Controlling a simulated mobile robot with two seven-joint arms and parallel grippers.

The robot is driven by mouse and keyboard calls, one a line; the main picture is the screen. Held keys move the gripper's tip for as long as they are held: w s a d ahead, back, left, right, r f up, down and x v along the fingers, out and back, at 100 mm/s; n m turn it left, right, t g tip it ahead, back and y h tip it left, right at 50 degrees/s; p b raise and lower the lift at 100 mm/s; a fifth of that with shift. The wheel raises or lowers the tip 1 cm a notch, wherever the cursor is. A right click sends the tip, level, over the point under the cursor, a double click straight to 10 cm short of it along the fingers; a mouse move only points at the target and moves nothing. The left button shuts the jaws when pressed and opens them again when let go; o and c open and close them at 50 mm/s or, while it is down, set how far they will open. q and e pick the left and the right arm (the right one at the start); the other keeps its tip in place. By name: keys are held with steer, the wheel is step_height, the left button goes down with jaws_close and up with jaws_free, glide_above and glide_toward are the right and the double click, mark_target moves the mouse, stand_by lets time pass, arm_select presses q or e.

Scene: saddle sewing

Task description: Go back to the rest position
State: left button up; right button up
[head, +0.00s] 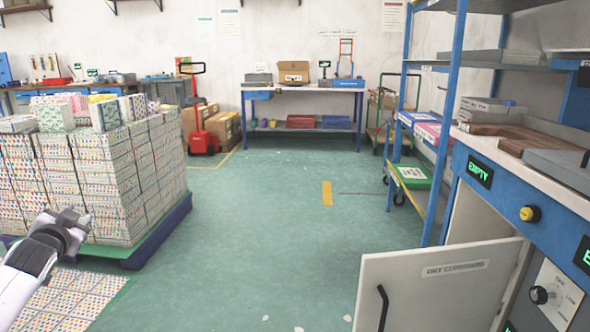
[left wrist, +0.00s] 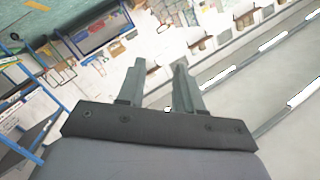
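My left gripper (head: 68,222) shows at the lower left of the head view, at the end of my white left arm, in front of the stacked boxes. In the left wrist view the left gripper (left wrist: 158,64) has its two dark fingers spread apart with nothing between them. It is open and empty. My right gripper is not in either view.
A pallet of patterned boxes (head: 105,170) stands at the left. A cabinet door (head: 440,290) hangs open at the lower right, below a blue workbench (head: 500,200). A blue shelf rack (head: 450,110) stands behind. The green floor (head: 260,220) between is clear.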

arm_select(q)
steer(key=s+d+f+m+g+h, duration=0.1)
steer(key=s+d+f+h, duration=0.45)
steer(key=d+f, duration=0.7)
steer(key=s+d+f+m+g+h, duration=0.1)
steer(key=s+d+f+m+h, duration=0.1)
steer(key=s+d+f, duration=1)
steer(key=s+d+r+n+g+h, duration=0.2)
steer(key=s+d+r+n+h, duration=0.15)
steer(key=s+d, duration=1.1)
steer(key=a+r+y+p, duration=0.1)
steer(key=a+r+p, duration=0.1)
steer(key=r+p, duration=0.5)
steer(key=s+a+r+y+p, duration=0.1)
steer(key=r+p, duration=0.6)
steer(key=p, duration=1.1)
steer(key=shift+s+a+g+p, duration=0.3)
steer(key=shift+a+g, duration=0.1)
steer(key=shift+a, duration=0.45)
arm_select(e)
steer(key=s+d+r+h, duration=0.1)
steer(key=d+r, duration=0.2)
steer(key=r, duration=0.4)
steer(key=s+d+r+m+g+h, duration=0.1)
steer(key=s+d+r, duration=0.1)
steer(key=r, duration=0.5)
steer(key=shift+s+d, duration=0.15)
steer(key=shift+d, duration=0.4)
arm_select(q)
steer(key=shift+f, duration=0.1)
